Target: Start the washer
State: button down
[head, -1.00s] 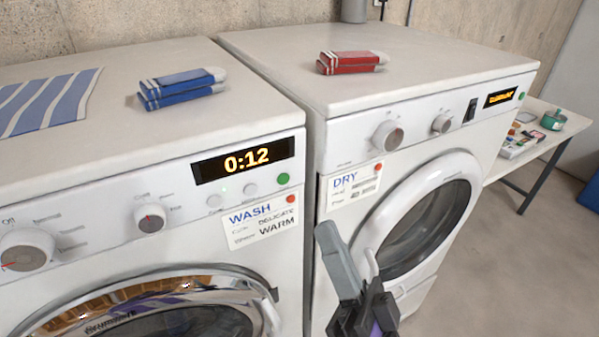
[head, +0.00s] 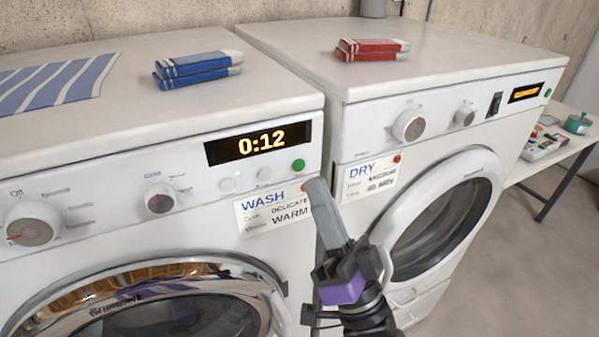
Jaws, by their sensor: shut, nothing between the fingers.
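The white washer (head: 120,213) stands at the left with a chrome-rimmed round door. Its display (head: 258,143) reads 0:12. A green button (head: 298,165) sits below the display's right end, with paler round buttons to its left. A large dial (head: 32,225) and a smaller dial with a red mark (head: 160,199) are on the panel. A WASH card (head: 275,211) reads delicate and warm. My gripper (head: 316,186) is shut and empty. Its tip appears just below and right of the green button, by the card's right edge; I cannot tell whether it touches anything.
The dryer (head: 368,128) stands to the right with its own dials, a DRY card (head: 368,178) and a green button (head: 548,93). Blue packs (head: 198,68) and a striped cloth (head: 55,88) lie on the washer. Red packs (head: 372,50) lie on the dryer. A side table (head: 530,166) is at the right.

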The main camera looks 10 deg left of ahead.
aim_at(299, 165)
jog(key=shift+w+a, duration=0.6)
jog(key=shift+w, duration=0.3)
jog(key=shift+w, duration=0.1)
dwell(1.4)
jog(key=shift+w+a, duration=0.2)
jog(key=shift+a, duration=0.05)
